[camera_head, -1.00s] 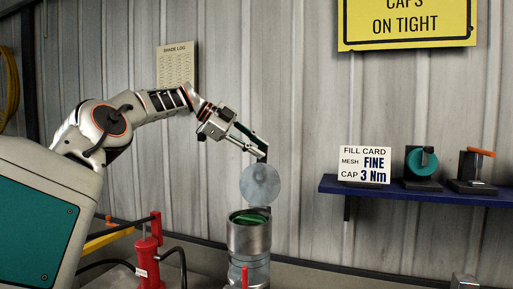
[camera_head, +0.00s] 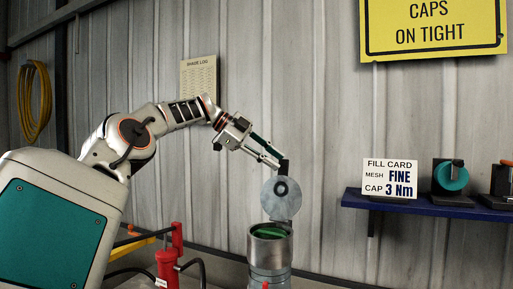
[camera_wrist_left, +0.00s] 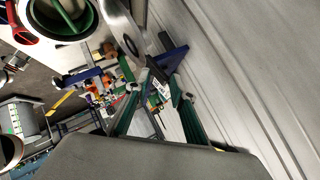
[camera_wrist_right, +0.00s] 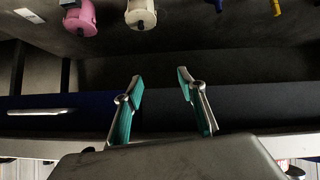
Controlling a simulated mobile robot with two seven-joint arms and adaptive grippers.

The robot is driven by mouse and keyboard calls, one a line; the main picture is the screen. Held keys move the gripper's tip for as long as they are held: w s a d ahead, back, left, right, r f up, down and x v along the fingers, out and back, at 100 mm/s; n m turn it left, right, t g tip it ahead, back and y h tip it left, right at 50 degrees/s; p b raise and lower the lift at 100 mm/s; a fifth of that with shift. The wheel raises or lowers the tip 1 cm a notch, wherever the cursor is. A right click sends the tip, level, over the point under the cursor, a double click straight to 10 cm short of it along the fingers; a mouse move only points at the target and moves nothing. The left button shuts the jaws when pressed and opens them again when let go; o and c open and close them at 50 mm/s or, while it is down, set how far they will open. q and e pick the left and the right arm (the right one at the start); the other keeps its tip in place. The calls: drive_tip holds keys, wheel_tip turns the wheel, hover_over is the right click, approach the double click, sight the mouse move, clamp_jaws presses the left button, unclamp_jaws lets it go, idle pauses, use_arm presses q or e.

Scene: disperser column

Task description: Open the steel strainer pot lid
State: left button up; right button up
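The steel strainer pot (camera_head: 268,256) stands upright with its mouth uncovered and green showing inside. It also shows in the left wrist view (camera_wrist_left: 88,30). Its round grey lid (camera_head: 281,203) stands up on edge above the rim, with a dark round spot near its upper part. My left gripper (camera_head: 276,159) is just above and left of the lid, close to a dark upright piece (camera_head: 284,167) at its top; I cannot tell if they touch. Its fingers are apart in the left wrist view (camera_wrist_left: 160,82). My right gripper (camera_wrist_right: 160,80) is open and empty, away from the pot.
A red device (camera_head: 168,266) with a hose stands left of the pot. A blue shelf (camera_head: 425,207) with a fill card (camera_head: 390,180) and a teal roll (camera_head: 451,176) is at the right. The metal wall (camera_head: 330,120) is behind the pot.

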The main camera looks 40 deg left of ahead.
use_arm(q)
drive_tip(key=v, duration=0.9)
drive_tip(key=shift+s, duration=0.2)
drive_tip(key=shift+r, duration=0.1)
